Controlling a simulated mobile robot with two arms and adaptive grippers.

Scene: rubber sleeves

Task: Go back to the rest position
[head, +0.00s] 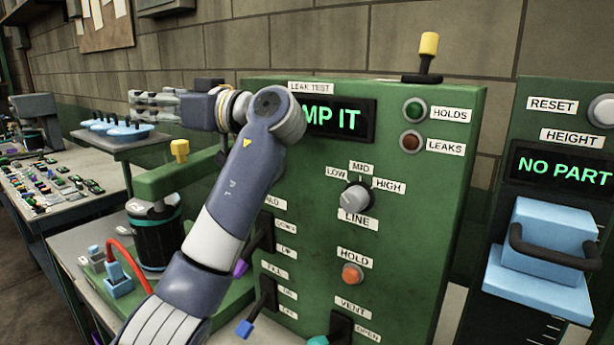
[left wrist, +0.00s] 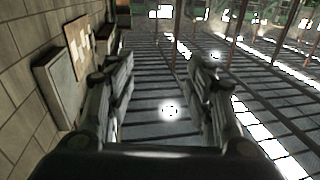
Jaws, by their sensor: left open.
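My left arm rises from the bottom left of the head view and bends at the top. My left gripper (head: 138,105) points left, in front of the brick wall and above the bench. In the left wrist view my left gripper (left wrist: 163,80) has its two fingers wide apart, with nothing between them. My right gripper is not in view.
The panel has a line knob (head: 356,196), an orange hold button (head: 352,274) and a yellow-topped lever (head: 428,48). A height station with a blue block (head: 550,235) stands right, its display reading "NO PART". A green clamp fixture (head: 155,235) and a parts-covered bench (head: 60,190) are left.

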